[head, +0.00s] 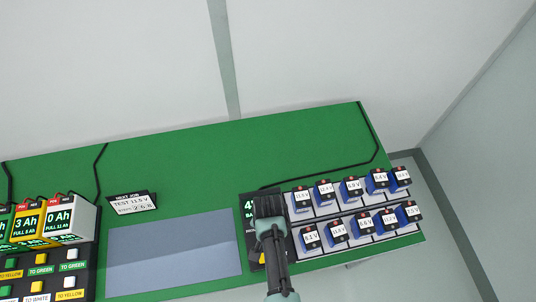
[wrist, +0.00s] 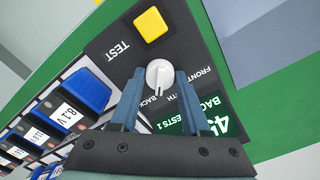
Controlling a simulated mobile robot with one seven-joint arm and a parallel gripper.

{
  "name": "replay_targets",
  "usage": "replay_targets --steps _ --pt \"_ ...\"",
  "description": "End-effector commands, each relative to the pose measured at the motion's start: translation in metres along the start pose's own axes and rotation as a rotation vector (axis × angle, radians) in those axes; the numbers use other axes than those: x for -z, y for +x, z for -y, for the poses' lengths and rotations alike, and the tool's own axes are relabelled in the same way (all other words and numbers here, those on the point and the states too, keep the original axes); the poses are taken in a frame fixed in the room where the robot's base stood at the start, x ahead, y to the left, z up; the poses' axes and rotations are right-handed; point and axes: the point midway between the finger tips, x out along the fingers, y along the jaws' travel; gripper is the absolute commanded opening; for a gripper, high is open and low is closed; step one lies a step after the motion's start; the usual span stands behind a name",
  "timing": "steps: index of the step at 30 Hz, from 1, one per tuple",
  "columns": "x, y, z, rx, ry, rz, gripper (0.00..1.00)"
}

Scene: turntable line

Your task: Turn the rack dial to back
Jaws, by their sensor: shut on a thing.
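The white rack dial (wrist: 159,72) sits on a dark panel (wrist: 120,60) in the wrist view, with the labels FRONT, BOTH and BACK beside it, partly covered. The dial's narrow end points down in the picture, near the word BACK. My gripper (wrist: 162,82) has one finger on each side of the dial and is shut on it. A green display (wrist: 208,118) on the panel reads BACK and TESTS 1, with a large number partly cut off. In the head view my gripper (head: 268,205) covers most of the panel, and the dial is hidden there.
A yellow TEST button (wrist: 150,24) is near the dial. Several blue-and-white batteries with voltage labels stand in two rows on a rack (head: 345,210) right of my gripper. A grey plate (head: 175,255), a test sign (head: 132,202) and charger blocks (head: 68,220) are to the left.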

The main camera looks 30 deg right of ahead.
Motion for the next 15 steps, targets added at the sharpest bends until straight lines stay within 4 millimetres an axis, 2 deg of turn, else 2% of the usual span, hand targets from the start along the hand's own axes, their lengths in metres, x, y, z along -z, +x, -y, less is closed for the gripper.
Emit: replay_targets --steps 6,15 --pt "0.0003 -0.0007 0.0003 0.000 0.127 -0.001 0.00" --pt "0.0003 -0.0003 0.0002 0.000 0.210 -0.001 0.00"
